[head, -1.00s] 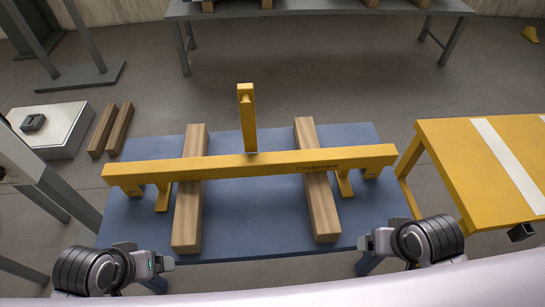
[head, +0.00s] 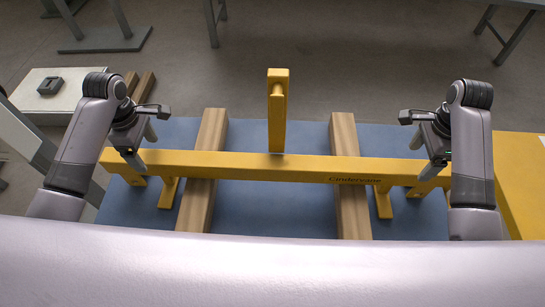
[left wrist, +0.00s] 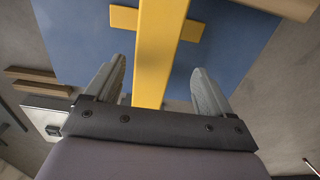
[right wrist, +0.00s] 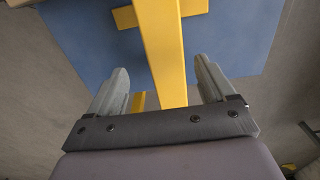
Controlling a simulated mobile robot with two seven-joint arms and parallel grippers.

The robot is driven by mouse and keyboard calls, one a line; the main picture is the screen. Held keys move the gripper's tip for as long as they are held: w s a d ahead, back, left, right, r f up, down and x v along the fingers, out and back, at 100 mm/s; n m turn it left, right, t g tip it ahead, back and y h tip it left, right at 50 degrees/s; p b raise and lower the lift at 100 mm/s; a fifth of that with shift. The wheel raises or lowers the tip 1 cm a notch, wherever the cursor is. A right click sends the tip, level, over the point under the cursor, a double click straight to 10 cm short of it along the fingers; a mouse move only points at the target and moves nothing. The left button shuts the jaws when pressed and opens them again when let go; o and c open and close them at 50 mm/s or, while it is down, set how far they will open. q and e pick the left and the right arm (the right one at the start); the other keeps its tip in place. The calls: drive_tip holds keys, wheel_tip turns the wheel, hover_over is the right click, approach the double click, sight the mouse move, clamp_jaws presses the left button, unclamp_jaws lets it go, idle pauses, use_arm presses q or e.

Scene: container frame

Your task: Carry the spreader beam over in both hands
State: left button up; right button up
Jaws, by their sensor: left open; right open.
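The yellow spreader beam (head: 300,167) lies across two wooden blocks on the blue table, with a yellow post (head: 278,112) standing up at its middle. My left gripper (head: 139,147) is open at the beam's left end; in the left wrist view the beam (left wrist: 158,50) runs between its parted fingers (left wrist: 160,88). My right gripper (head: 424,138) is open at the right end; in the right wrist view the beam (right wrist: 163,50) also passes between its fingers (right wrist: 160,88). Whether any finger touches the beam cannot be told.
The wooden blocks (head: 203,170) and (head: 349,170) rest on the blue table (head: 305,132). A yellow table (head: 518,165) stands close at the right. A pale box (head: 45,100) and two timber pieces (head: 145,87) lie on the floor at the left.

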sight(156, 163)
use_arm(q)
drive_tip(key=shift+w+f+b, duration=0.3)
drive_tip(key=shift+w+f, duration=0.1)
drive_tip(key=shift+f, duration=0.35)
use_arm(e)
drive_tip(key=shift+w+f, duration=0.4)
drive_tip(key=shift+f, duration=0.35)
drive_tip(key=shift+r, duration=0.1)
use_arm(q)
drive_tip(key=shift+s, duration=0.1)
use_arm(e)
drive_tip(key=shift+s, duration=0.1)
use_arm(q)
drive_tip(key=shift+f, duration=0.5)
use_arm(e)
drive_tip(key=shift+f, duration=0.55)
use_arm(q)
drive_tip(key=shift+f, duration=3.05)
use_arm(e)
drive_tip(key=shift+f, duration=3.1)
use_arm(q)
drive_tip(key=shift+c, duration=0.3)
use_arm(e)
drive_tip(key=shift+c, duration=0.3)
